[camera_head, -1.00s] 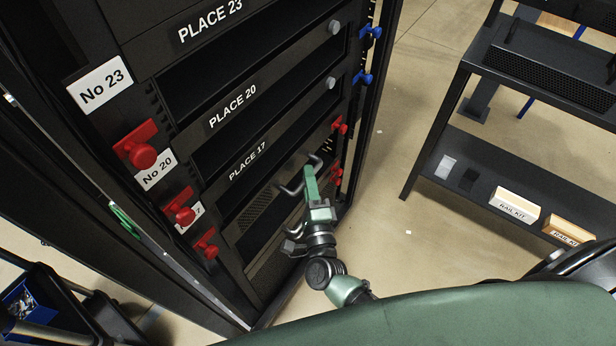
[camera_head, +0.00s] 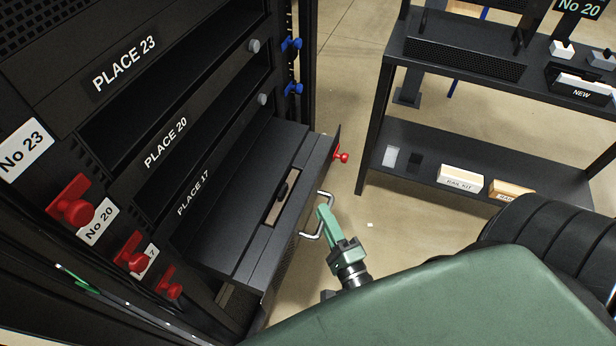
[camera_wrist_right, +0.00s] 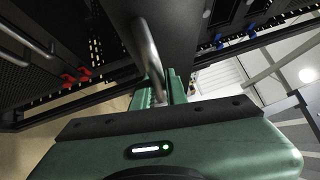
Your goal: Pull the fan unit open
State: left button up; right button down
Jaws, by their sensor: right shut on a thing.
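The fan unit (camera_head: 243,215) is a black drawer-like unit, slid well out of the rack below the PLACE 17 label, with its top face showing. A metal bar handle (camera_head: 325,203) is on its front. My right gripper (camera_head: 323,218) is shut on this handle. The right wrist view shows the handle bar (camera_wrist_right: 149,52) running into the green jaws (camera_wrist_right: 163,92). My left gripper is not in view.
The black rack has red knobs (camera_head: 72,203) on its left side and blue knobs (camera_head: 292,44) on its right post. A black shelf (camera_head: 480,171) with rail kit boxes (camera_head: 460,179) stands at the right. Bare floor lies between them.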

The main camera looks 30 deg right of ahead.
jog(key=shift+s+d, duration=0.3)
jog(key=shift+s, duration=0.1)
jog(key=c, duration=1.4)
grip_release()
jog(key=shift+c, duration=0.2)
jog(key=s+a+f+b, duration=0.1)
jog(key=s+b, duration=0.1)
jog(key=s, duration=0.5)
jog(key=shift+s, duration=0.35)
jog(key=shift+f, duration=0.1)
